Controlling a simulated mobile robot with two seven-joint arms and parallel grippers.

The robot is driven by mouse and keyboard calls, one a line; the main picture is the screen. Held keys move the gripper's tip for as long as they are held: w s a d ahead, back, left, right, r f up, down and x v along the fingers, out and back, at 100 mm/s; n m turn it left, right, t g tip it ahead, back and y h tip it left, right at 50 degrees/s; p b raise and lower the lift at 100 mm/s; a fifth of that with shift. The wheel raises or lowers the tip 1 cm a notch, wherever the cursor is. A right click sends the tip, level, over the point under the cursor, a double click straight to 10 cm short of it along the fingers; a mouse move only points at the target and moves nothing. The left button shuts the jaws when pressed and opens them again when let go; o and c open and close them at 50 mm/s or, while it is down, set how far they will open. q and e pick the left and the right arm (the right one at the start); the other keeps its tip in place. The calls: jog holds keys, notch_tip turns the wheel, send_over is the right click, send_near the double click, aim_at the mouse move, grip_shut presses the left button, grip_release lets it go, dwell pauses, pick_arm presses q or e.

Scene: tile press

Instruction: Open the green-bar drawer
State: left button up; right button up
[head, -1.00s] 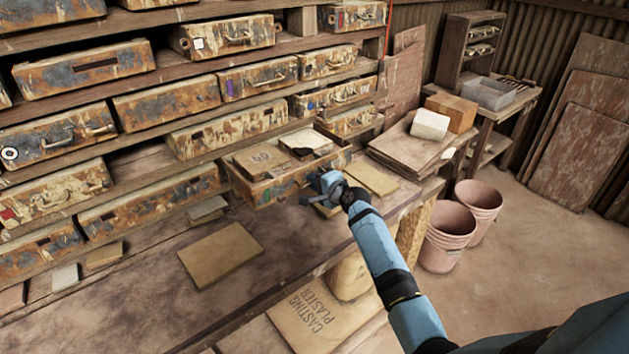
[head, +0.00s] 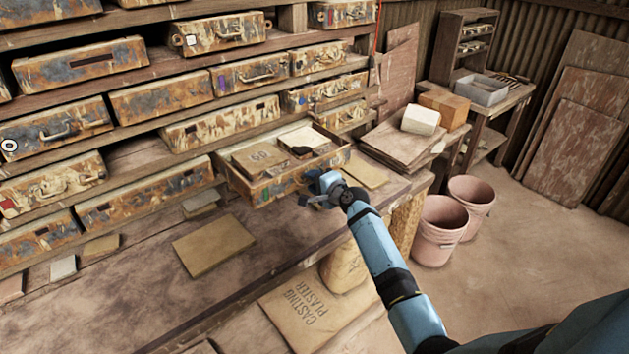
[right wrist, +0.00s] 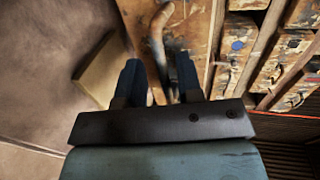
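A paint-stained drawer (head: 278,188) stands partly pulled out of the lower right part of the rack, with tiles showing inside. My right gripper (head: 316,190) is at its front face. In the right wrist view, the curved handle (right wrist: 157,38) runs between my right fingers (right wrist: 159,78), which sit close on both sides of it. The exact contact is partly hidden by the fingers. My left gripper is not in view.
Other stained drawers (head: 162,100) fill the rack. A loose tile (head: 212,245) lies on the bench (head: 130,290) in front. A flat stack of boards (head: 396,145) lies right of the drawer. Pink buckets (head: 440,232) stand on the floor. The bench front is mostly clear.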

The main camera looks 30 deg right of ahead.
jog(key=shift+r, duration=0.15)
jog(key=b+v, duration=0.1)
jog(key=v, duration=1.2)
jog(key=shift+s, duration=0.4)
jog(key=s+a+f+n+g, duration=0.3)
jog(key=s+a+f+n, duration=0.65)
jog(key=s+f, duration=0.3)
jog(key=s+a+f+n, duration=0.3)
jog(key=s+a+n, duration=0.2)
jog(key=s, duration=0.3)
jog(key=s+a+f+n+g+y+p, duration=0.1)
jog(key=s+a+f+n, duration=0.3)
jog(key=s+a, duration=0.3)
jog(key=shift+s+a+n, duration=0.4)
jog(key=shift+a+n, duration=0.05)
jog(key=shift+a, duration=0.05)
